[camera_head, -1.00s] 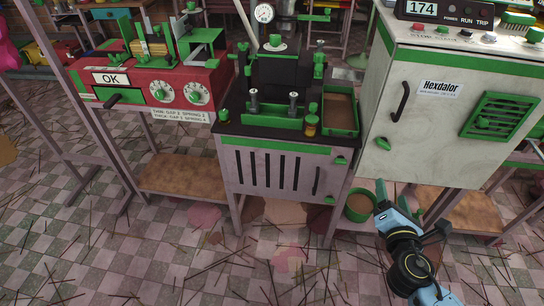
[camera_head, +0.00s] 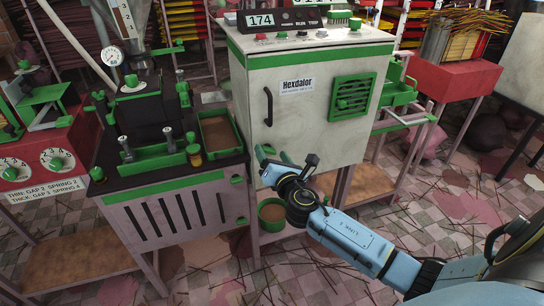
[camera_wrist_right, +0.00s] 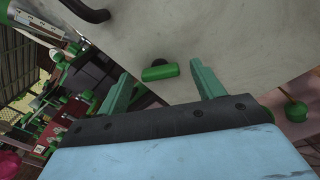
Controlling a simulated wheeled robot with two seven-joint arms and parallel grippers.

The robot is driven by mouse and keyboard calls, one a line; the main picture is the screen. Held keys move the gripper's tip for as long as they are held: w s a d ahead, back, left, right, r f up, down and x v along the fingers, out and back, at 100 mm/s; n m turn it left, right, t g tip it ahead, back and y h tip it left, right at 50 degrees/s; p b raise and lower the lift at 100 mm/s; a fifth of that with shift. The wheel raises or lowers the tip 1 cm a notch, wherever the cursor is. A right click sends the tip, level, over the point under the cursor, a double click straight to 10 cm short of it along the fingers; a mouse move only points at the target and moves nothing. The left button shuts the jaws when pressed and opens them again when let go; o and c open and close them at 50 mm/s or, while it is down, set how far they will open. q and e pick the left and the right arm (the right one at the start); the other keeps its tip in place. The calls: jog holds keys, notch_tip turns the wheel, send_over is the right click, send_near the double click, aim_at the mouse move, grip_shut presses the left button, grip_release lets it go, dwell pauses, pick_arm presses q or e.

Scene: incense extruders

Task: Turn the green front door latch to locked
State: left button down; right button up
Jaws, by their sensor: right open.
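The green front door latch (camera_wrist_right: 160,72) is on the pale door of the white Hexdalor cabinet (camera_head: 310,75). In the right wrist view it is a short green bar with a small knob above it, lying nearly level in the picture. My right gripper (camera_head: 274,155) is at the lower left part of the door, below the black handle (camera_head: 268,106). In the wrist view its green fingers (camera_wrist_right: 160,88) are open and empty, with the latch seen between and beyond them, apart from both. In the head view the latch is hard to tell from the green fingertips. My left gripper is not in view.
A press on a dark-topped stand (camera_head: 165,215) is close to the left of the cabinet. A green bowl (camera_head: 271,213) sits low beneath the gripper. A green vent (camera_head: 353,97) is on the door's right side. Thin sticks litter the checkered floor.

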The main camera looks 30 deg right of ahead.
jog(key=shift+w, duration=0.35)
jog(key=shift+c, duration=0.5)
jog(key=c, duration=0.9)
